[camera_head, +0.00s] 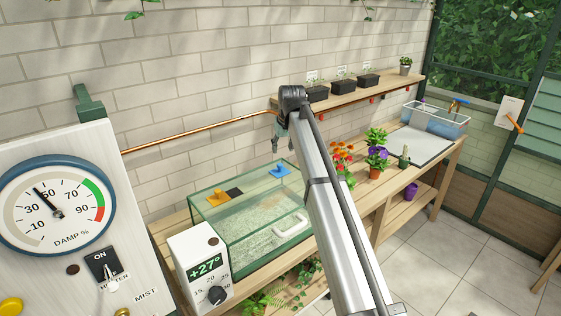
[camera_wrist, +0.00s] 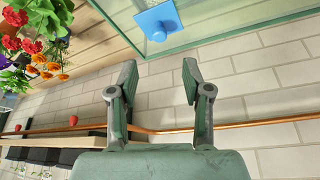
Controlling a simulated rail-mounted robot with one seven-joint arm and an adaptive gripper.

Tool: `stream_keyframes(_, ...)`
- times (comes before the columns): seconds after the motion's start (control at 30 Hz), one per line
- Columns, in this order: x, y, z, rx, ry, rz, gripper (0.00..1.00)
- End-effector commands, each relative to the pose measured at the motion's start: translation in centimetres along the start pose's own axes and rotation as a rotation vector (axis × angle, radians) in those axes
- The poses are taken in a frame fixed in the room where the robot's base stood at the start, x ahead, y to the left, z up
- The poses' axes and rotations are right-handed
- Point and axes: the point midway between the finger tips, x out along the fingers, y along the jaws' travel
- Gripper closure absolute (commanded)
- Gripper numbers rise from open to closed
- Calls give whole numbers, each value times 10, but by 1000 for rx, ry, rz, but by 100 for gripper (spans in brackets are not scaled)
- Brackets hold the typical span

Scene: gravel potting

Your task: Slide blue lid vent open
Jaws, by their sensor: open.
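The blue lid vent (camera_head: 280,171) lies on the glass tank (camera_head: 262,262) near its back right corner. It also shows in the wrist view (camera_wrist: 157,20) as a blue plate with a round knob, at the top edge. No dark opening shows beside it. An orange vent (camera_head: 217,198) is near the tank's back left, with a dark patch (camera_head: 235,193) next to it. My gripper (camera_head: 282,147) is above and behind the blue vent, near the wall. In the wrist view its two fingers (camera_wrist: 157,75) are spread and empty, apart from the vent.
A copper pipe (camera_head: 200,135) runs along the brick wall near my gripper. Potted flowers (camera_head: 377,157) stand right of the tank on the bench. A white thermostat box (camera_head: 197,262) stands at the tank's front left. A shelf with black pots (camera_head: 342,85) is above.

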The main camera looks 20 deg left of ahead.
Motion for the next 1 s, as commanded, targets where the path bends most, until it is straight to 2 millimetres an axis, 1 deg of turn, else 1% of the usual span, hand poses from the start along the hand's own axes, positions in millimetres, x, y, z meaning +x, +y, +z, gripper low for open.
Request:
stream_keyframes(0.03, 10, 0, 0, 0, -4, 0, 51)
stream_keyframes(0.3, 61, 0, -1, 0, -3, 0, 51)
stream_keyframes(0.5, 86, 0, -1, 0, -1, 0, 51)
stream_keyframes(0.7, 97, 0, 0, 0, -1, 0, 51)
stream_keyframes(0.97, 98, 0, 0, 0, 0, 0, 51)
stream_keyframes(1.0, 98, 0, 0, 0, 0, 0, 62)
